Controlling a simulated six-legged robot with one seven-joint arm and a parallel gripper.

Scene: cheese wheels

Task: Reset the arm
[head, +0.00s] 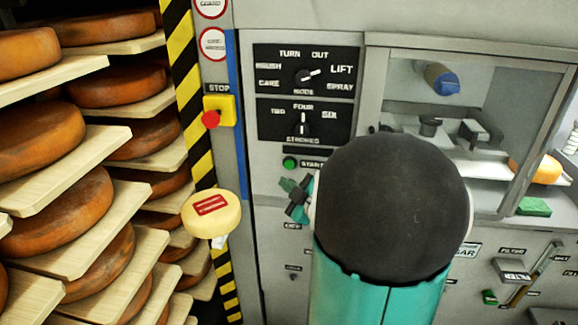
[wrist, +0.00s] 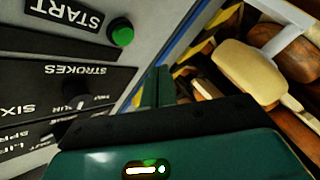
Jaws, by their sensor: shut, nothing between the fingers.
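My arm, with a dark round joint and a teal link, fills the lower middle of the head view and hides part of the machine front. My gripper (head: 294,197) shows as small green fingers just left of that joint, in front of the machine panel and below the green start button (head: 290,162). In the wrist view my gripper (wrist: 159,88) has its green fingers together with nothing between them. The start button (wrist: 122,37) is up and left of the fingers there, apart from them.
Racks of orange cheese wheels on boards (head: 60,215) stand at left. A pale cheese-like knob with a red label (head: 212,212) juts out beside the striped post. The red stop button (head: 211,118), mode dial (head: 309,76) and stroke dial (head: 303,124) are on the machine. A glazed chamber (head: 455,120) is at right.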

